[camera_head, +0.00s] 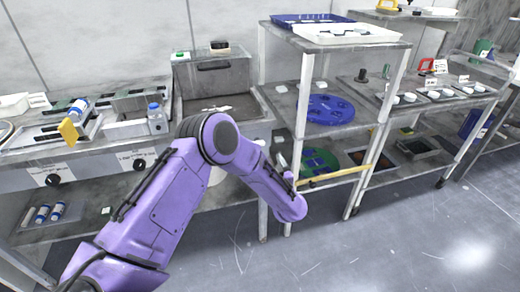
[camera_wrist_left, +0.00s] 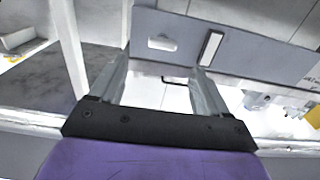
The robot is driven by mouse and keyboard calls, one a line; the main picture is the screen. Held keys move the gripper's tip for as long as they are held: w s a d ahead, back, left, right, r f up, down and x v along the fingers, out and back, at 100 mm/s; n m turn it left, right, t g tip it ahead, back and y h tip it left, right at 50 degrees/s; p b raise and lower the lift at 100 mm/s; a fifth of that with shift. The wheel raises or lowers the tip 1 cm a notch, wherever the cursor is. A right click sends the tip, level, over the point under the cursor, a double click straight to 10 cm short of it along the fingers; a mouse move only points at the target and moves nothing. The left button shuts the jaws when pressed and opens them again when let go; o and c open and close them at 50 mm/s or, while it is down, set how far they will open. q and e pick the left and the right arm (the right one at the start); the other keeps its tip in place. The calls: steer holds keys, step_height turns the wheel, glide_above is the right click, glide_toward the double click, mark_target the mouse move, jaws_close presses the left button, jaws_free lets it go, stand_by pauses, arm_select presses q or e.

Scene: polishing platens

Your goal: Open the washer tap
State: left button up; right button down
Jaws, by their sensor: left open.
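I cannot pick out the washer tap with certainty. A grey basin (camera_head: 212,85) stands at the back, left of the shelves, with a small white item (camera_head: 216,108) at its front that is too small to make out. My left arm reaches in from the left and bends down in front of the counter; its gripper is not clear in the head view. In the left wrist view my left gripper (camera_wrist_left: 160,70) is open, with nothing between its fingers. Beyond them is a grey panel (camera_wrist_left: 230,60) with a pale oval opening and an upright white bar (camera_wrist_left: 210,47). My right gripper is out of view.
A shelf unit with a blue tray (camera_head: 313,18) and a blue round disc (camera_head: 330,109) stands right of my arm. A yellow bar (camera_head: 335,178) juts out near my wrist. A bottle (camera_head: 157,118) stands on the left counter. The floor (camera_head: 400,240) at the front right is clear.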

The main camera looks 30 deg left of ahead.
mark_target(260, 145)
arm_select(q)
steer(key=x, duration=0.6)
steer(key=p+x, duration=0.1)
steer(key=x, duration=0.3)
steer(key=shift+s+a+r, duration=0.15)
steer(key=shift+s+r, duration=0.1)
steer(key=shift+r, duration=0.05)
steer(key=c, duration=1)
